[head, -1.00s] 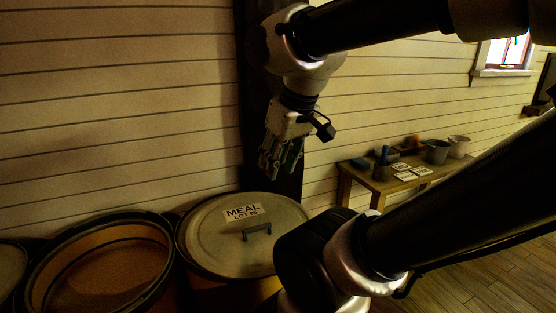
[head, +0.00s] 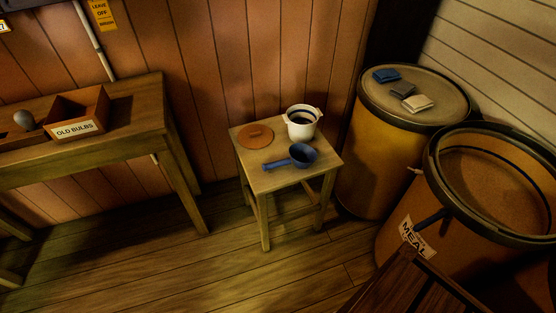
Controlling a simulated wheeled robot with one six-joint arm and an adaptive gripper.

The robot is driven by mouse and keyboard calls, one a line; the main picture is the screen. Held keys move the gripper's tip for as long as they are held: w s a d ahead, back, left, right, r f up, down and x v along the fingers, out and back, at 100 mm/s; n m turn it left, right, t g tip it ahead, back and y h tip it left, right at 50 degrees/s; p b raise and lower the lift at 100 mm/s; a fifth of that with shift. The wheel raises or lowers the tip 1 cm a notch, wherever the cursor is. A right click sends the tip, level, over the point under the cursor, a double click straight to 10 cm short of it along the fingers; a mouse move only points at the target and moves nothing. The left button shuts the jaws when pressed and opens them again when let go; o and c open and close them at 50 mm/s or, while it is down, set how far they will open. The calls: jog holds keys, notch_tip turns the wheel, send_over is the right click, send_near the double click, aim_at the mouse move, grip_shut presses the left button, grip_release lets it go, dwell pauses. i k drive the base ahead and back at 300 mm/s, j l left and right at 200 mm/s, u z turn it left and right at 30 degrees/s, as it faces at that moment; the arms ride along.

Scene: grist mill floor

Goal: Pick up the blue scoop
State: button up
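The blue scoop (head: 302,155) lies on a small wooden stool (head: 285,179) in the middle of the head view. Its bowl is at the right and its handle points left, toward the stool's front left. A white pot (head: 302,122) with a dark band inside stands just behind the scoop. A round brown disc (head: 256,136) lies flat at the stool's back left. My gripper is not in the current view.
A wooden table (head: 150,100) at left bears a box marked OLD BULBS (head: 78,115). At right are a closed barrel (head: 375,165) with folded cloths (head: 403,90) on top and an open MEAL barrel (head: 450,250). Brown slats (head: 405,290) show at bottom right. Floor before the stool is clear.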

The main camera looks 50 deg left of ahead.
aim_at(302, 155)
jog(key=u, duration=1.75)
jog(key=j+z, duration=0.1)
jog(key=z, duration=0.3)
jog(key=k+j+z, duration=0.1)
jog(key=z, duration=0.25)
jog(key=j+z, duration=0.1)
jog(key=z, duration=0.3)
jog(key=k+z, duration=0.1)
jog(key=z, duration=0.25)
jog(key=u, duration=1.3)
